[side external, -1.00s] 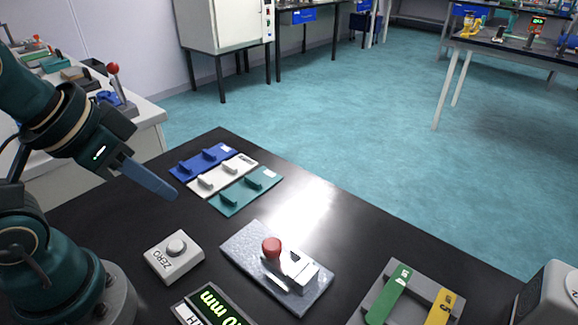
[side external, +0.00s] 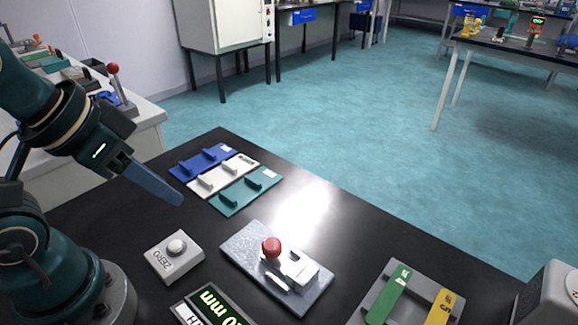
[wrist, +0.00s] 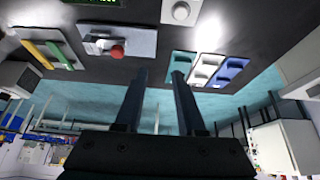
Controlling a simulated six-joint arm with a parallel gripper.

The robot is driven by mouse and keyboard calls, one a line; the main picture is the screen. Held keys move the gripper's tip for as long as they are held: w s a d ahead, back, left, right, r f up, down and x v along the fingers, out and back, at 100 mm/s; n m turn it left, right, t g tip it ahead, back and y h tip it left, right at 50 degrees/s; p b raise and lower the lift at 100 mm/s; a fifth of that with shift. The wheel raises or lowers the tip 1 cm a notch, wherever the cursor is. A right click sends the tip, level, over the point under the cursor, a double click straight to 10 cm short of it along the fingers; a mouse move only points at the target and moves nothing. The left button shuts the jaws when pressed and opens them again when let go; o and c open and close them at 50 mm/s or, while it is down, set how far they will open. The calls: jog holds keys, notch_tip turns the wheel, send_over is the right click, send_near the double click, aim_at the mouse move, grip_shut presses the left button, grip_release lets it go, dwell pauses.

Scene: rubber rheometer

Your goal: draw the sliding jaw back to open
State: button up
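The sliding jaw (side external: 301,270) is a pale metal block with a red ball knob (side external: 271,247), on a speckled grey plate (side external: 240,240) on the black bench. In the wrist view the red knob (wrist: 117,52) and plate (wrist: 140,42) show at upper left. Whether the jaw touches its fixed counterpart is too small to tell. My gripper (side external: 180,200) is in the air, left of and apart from the plate in the side view. In the wrist view my gripper (wrist: 160,74) has its two dark fingers apart, with nothing between them.
A ZERO button box (side external: 172,256) and a green-digit display (side external: 212,305) stand nearby. Blue, white and teal holders (side external: 250,190) lie behind. A grey tray (side external: 375,292) with green and yellow strips is at right. Black bench surface is clear between them.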

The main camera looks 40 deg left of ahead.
jog(key=o, duration=0.3)
jog(key=w+r, duration=0.1)
jog(key=w+d+r, duration=0.1)
jog(key=w, duration=0.1)
jog(key=shift+w+r, duration=0.1)
jog(key=shift+r, duration=0.15)
jog(key=m+g, duration=0.3)
jog(key=g, duration=0.2)
send_over(270, 244)
notch_tip(270, 244, down, 9)
jog(key=shift+w+r, duration=0.1)
jog(key=shift+w, duration=0.05)
jog(key=shift+s+d+f+g, duration=0.1)
jog(key=shift+s+f+g, duration=0.15)
jog(key=shift+f, duration=0.5)
jog(key=shift+w+f, duration=0.1)
jog(key=shift+f, duration=2)
grip_shut()
